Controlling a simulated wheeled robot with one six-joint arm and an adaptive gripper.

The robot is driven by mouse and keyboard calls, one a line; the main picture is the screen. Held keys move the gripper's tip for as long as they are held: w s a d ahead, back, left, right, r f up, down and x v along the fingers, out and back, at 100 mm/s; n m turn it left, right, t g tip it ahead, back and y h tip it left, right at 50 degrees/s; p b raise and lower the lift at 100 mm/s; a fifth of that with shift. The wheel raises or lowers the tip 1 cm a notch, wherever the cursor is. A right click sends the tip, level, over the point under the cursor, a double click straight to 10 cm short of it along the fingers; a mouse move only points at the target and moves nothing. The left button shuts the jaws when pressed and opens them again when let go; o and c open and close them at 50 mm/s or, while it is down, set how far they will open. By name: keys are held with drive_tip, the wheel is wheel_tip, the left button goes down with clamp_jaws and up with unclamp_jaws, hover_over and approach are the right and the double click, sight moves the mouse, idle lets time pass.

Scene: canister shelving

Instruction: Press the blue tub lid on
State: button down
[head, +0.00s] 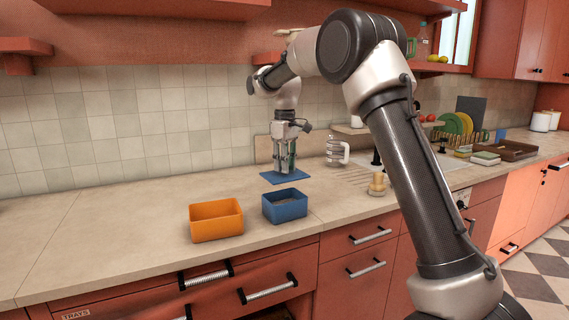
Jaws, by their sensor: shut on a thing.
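The blue tub (285,206) stands open on the counter near its front edge, with no lid on it. The flat blue lid (285,177) is behind the tub, level and close to the counter; I cannot tell whether it touches the surface. My gripper (286,170) points down over the middle of the lid, shut on its top part. The exact grip point is too small to see clearly.
An orange open tub (216,220) stands left of the blue tub. A glass jug (335,152) and a small wooden-coloured object (377,185) stand to the right. A cutting board leans behind my gripper. The left counter is clear.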

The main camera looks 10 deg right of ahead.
drive_tip(key=shift+f, duration=3.1)
drive_tip(key=shift+f, duration=0.3)
idle(0.4)
drive_tip(key=c, duration=0.7)
unclamp_jaws()
drive_tip(key=shift+r, duration=3.55)
